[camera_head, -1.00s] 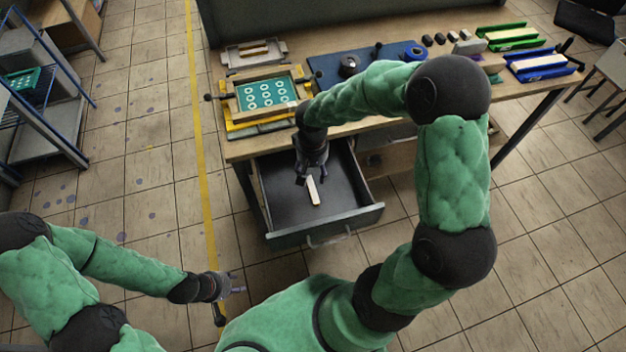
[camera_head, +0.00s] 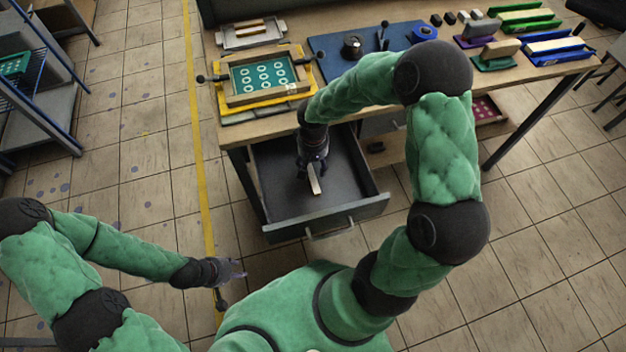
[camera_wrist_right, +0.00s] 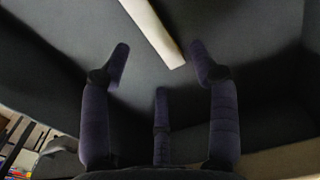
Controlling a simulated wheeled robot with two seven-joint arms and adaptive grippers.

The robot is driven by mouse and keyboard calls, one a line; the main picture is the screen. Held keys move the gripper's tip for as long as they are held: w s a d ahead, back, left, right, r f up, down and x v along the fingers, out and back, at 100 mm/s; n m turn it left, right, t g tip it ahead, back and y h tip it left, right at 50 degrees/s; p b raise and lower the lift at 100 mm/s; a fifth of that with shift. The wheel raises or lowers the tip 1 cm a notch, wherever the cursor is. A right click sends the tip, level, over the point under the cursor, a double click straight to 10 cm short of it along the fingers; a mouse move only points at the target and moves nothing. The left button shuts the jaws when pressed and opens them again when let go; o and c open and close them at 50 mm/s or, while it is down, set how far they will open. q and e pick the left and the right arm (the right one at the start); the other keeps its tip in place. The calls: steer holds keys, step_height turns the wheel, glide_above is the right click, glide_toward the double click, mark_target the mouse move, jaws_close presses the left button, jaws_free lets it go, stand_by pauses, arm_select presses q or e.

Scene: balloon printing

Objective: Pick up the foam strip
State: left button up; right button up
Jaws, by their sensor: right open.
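The foam strip (camera_head: 314,182) is a narrow pale bar lying in the open dark drawer. My right gripper (camera_head: 312,170) is low in the drawer over the strip's far part, and covers some of it in the head view. In the right wrist view the strip (camera_wrist_right: 153,32) runs from the top edge to between the fingertips of the right gripper (camera_wrist_right: 158,52). The fingers are spread with room on both sides of the strip. My left gripper (camera_head: 238,269) hangs over the floor, away from the drawer; its finger opening is too small to judge.
The drawer front (camera_head: 325,219) and its side walls surround the right gripper. Above it, the wooden table carries a yellow printing frame (camera_head: 262,78), a blue board (camera_head: 330,50) and several coloured trays at the right. Open tiled floor lies to the left.

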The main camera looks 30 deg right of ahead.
mark_target(313, 172)
step_height(313, 172, down, 4)
steer(key=shift+w+f+b, duration=0.1)
steer(key=shift+f+b, duration=0.15)
steer(key=shift+b, duration=0.6)
steer(key=c, duration=0.8)
